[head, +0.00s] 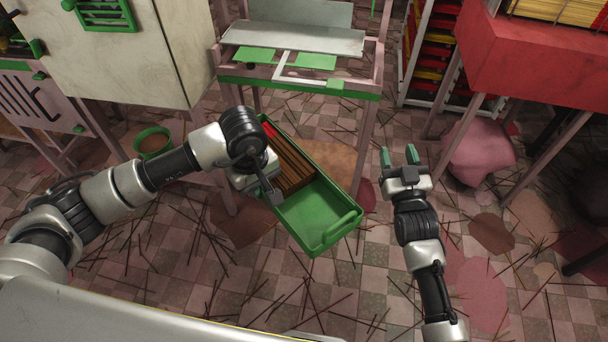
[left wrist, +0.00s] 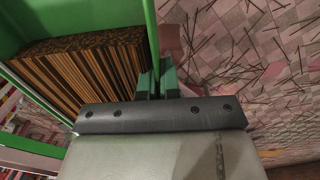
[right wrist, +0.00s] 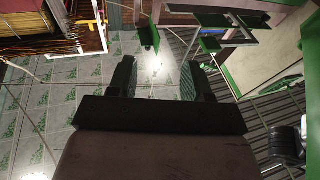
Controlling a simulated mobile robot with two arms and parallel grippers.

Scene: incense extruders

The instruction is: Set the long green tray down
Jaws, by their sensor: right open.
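The long green tray (head: 325,222) is in the middle of the head view, angled from upper left to lower right. Brown sticks (head: 291,165) fill its middle, something red (head: 269,130) is at its far end, and its near end is empty. My left gripper (head: 270,190) is at the tray's left long side. In the left wrist view its fingers (left wrist: 158,78) are closed on the tray's green wall (left wrist: 150,30), beside the sticks. The tray appears held above the floor. My right gripper (head: 399,156) is open and empty, right of the tray and apart from it.
A pink-framed stand (head: 300,82) with a grey top is behind the tray. A pale cabinet (head: 120,50) and a green pot (head: 153,142) are at left. A red table (head: 520,60) and a pink sack (head: 478,150) are at right. Thin sticks litter the tiled floor.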

